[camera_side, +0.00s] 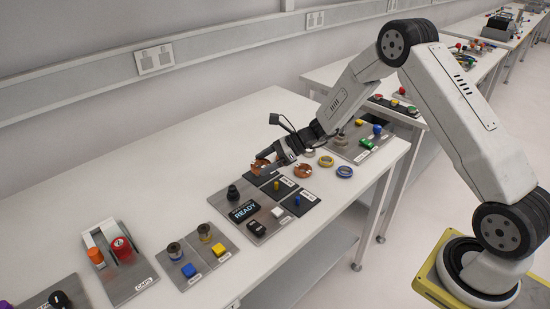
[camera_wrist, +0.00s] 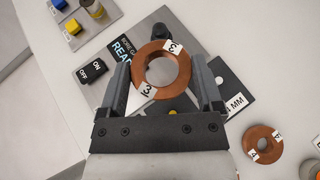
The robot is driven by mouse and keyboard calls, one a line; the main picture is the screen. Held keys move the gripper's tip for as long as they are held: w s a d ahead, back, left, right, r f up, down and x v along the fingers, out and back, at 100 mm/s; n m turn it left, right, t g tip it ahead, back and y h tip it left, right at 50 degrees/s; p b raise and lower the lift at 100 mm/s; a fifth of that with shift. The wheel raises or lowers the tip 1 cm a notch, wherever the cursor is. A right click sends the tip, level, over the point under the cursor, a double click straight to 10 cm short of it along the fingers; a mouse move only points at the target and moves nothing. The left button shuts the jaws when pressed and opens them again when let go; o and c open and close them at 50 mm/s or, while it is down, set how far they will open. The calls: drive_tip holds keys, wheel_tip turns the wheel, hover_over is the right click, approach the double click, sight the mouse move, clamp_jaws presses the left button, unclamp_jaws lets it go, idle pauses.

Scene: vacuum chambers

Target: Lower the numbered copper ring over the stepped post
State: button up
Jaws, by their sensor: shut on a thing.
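A copper ring (camera_wrist: 183,70) with white "3" labels is held between the two fingers of my gripper (camera_wrist: 160,73) in the wrist view. In the side view the ring (camera_side: 260,168) shows small at the tip of my gripper (camera_side: 266,160), above the far edge of a grey panel. A black stepped post (camera_side: 233,193) stands upright on that panel's left corner, apart from the ring and to its left. A dark round thing, seemingly this post (camera_wrist: 161,32), shows beyond the ring in the wrist view. The ring's exact height is hard to tell.
The grey panel has a READY display (camera_side: 243,210), an ON/OFF switch (camera_wrist: 93,68) and black plates with small pegs (camera_side: 297,200). Another copper ring (camera_side: 302,171) and blue-and-yellow rings (camera_side: 344,171) lie to the right.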

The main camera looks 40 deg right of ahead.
drive_tip(key=n+g, duration=0.1)
hover_over(236, 189)
drive_tip(key=shift+w+d+f+y, duration=0.15)
drive_tip(key=shift+w+d+y, duration=0.05)
drive_tip(key=shift+d+y, duration=0.1)
drive_tip(key=shift+f, duration=0.1)
drive_tip(key=shift+f, duration=2.35)
drive_tip(key=shift+f, duration=1.4)
drive_tip(key=o, duration=1.3)
drive_tip(key=shift+c, duration=0.2)
drive_tip(key=shift+v, duration=3.9)
